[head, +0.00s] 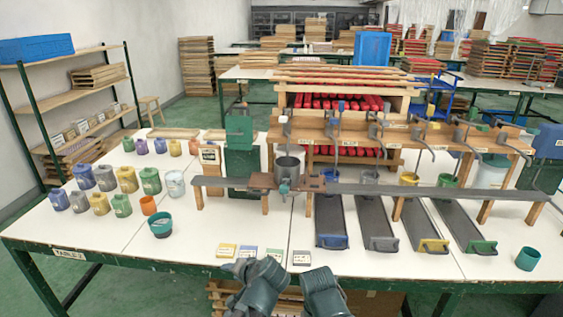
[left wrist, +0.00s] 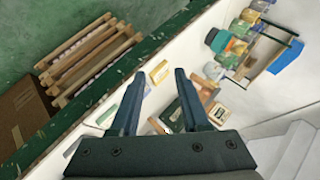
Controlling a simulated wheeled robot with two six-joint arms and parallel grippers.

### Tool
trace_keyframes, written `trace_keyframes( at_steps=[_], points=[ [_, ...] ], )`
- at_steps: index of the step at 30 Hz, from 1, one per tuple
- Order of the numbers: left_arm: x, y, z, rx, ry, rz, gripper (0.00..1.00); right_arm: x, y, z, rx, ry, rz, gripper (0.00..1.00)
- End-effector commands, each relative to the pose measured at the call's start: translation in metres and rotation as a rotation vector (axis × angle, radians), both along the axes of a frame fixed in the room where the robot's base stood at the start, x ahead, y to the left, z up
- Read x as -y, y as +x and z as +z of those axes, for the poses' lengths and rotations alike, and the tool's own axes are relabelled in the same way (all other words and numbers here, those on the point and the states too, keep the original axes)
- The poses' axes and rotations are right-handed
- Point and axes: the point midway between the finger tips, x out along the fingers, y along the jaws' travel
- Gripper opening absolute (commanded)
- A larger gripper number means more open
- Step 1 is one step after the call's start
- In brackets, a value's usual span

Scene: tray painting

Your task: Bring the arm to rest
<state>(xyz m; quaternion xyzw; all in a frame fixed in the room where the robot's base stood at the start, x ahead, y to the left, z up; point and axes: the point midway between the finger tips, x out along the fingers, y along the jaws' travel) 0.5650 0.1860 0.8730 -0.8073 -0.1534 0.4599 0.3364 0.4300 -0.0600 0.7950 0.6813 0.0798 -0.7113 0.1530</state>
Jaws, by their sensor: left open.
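My left gripper (head: 240,268) is at the bottom middle of the head view, by the front edge of the white table (head: 190,243). In the left wrist view its two fingers (left wrist: 158,76) stand apart with nothing between them. Small labelled cards lie on the table near it: a yellow card (head: 227,250), a blue card (head: 248,252), a green card (head: 274,254) and a grey card (head: 301,258). Another dark teal part of mine shows right of the gripper. I make out no right gripper.
Several paint pots, including a teal cup (head: 160,229) and an orange cup (head: 148,205), stand at the left. A wooden rack (head: 350,128) with cranks and sloping dark trays (head: 376,222) fills the middle and right. A green cup (head: 527,259) stands at the right front.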

Motion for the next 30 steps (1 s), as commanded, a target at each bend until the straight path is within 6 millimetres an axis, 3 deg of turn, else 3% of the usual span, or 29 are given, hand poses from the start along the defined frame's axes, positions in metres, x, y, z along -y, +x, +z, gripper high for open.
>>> trace_keyframes(
  at_steps=[1, 6, 13, 18, 30],
  points=[
    [0.009, -0.010, 0.007, -0.048, -0.047, 0.011, 0.46, 0.000, 0.000, 0.018, 0.000, 0.000, 0.000, 0.50],
    [0.057, -0.063, 0.002, -0.303, -0.268, 0.038, 0.46, 0.000, 0.000, 0.057, 0.000, 0.000, 0.000, 0.50],
    [0.114, -0.122, 0.008, -0.580, -0.474, 0.012, 0.46, 0.000, 0.000, 0.085, 0.000, 0.000, -0.001, 0.50],
    [0.126, -0.136, 0.009, -0.643, -0.518, 0.000, 0.46, 0.000, 0.000, 0.087, 0.000, 0.000, -0.001, 0.50],
    [0.126, -0.135, 0.008, -0.641, -0.518, 0.000, 0.46, 0.000, 0.000, 0.086, 0.000, 0.000, 0.000, 0.50]
  ],
)
